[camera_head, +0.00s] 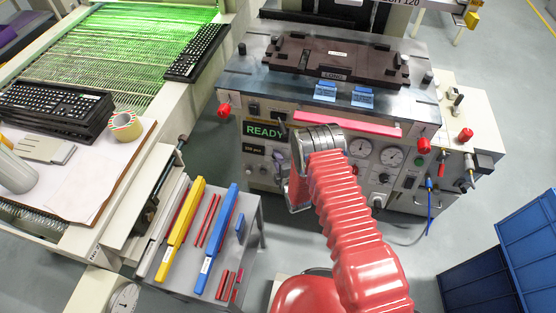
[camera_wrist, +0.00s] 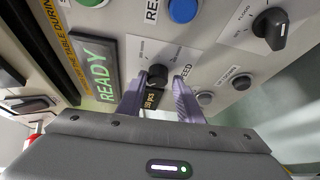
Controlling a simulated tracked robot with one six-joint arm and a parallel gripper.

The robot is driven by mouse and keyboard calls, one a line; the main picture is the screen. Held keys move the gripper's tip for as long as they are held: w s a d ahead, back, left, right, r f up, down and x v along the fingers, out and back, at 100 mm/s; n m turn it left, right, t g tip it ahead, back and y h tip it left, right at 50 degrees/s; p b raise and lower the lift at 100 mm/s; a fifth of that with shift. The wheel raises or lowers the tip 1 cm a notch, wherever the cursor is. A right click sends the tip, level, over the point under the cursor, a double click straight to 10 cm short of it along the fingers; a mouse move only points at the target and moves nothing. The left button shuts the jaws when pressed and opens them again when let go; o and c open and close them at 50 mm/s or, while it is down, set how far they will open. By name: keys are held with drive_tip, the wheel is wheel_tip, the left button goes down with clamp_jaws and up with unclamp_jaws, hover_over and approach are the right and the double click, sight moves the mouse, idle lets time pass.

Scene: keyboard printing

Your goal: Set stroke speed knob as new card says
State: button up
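In the wrist view a small black knob (camera_wrist: 157,74) sits on the machine's control panel, beside the lit green READY display (camera_wrist: 97,68). Lettering ending in "SPEED" shows next to it, partly covered by my right finger. My gripper (camera_wrist: 160,80) is open, with its two purple fingers to either side of the knob and gaps visible; I cannot tell whether the tips reach its depth. In the head view my gripper (camera_head: 282,163) is at the panel front, below the READY display (camera_head: 265,130). Two blue cards (camera_head: 325,91) (camera_head: 362,97) lie on the machine's front edge; their text is too small to read.
A pink bar (camera_head: 347,124) and gauges (camera_head: 391,156) are close to my arm. A grey table (camera_head: 252,210) with coloured bars stands left.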

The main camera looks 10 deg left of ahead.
drive_tip(key=o, duration=0.3)
drive_tip(key=shift+w+r, duration=0.1)
drive_tip(key=shift+d, duration=0.1)
drive_tip(key=v, duration=1.3)
drive_tip(key=shift+s+d, duration=0.15)
drive_tip(key=shift+s, duration=0.2)
